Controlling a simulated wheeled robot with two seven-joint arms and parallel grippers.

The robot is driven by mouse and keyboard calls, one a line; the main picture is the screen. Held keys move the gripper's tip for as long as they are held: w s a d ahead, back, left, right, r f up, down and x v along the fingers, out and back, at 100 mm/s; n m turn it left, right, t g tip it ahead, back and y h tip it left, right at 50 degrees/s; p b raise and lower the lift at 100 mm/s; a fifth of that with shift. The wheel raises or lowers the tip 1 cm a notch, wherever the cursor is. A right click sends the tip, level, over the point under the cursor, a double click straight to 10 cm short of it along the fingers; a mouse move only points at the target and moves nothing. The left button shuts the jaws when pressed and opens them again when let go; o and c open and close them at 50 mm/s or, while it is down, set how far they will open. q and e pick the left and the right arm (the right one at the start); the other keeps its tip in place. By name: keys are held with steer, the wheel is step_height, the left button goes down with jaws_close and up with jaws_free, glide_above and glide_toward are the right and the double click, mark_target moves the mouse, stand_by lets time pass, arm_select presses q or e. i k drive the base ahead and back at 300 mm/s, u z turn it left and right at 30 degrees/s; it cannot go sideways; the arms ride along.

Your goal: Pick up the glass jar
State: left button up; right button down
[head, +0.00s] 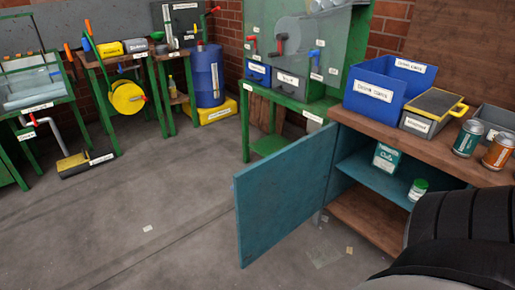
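A small jar (417,190) with a green lid and a pale label stands upright on the blue middle shelf inside the open cabinet, at the right of the head view. It looks like the glass jar. A dark rounded part of my own arm fills the lower right corner, close below and to the right of the jar in the picture. Neither gripper's fingers show.
The blue cabinet door (290,192) stands open toward the left. A green box (386,157) is on the shelf left of the jar.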

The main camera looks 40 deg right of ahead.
mark_target(414, 194)
steer(key=i, duration=2.85)
steer(key=z, duration=3.65)
steer(key=i, duration=0.5)
steer(key=z, duration=0.05)
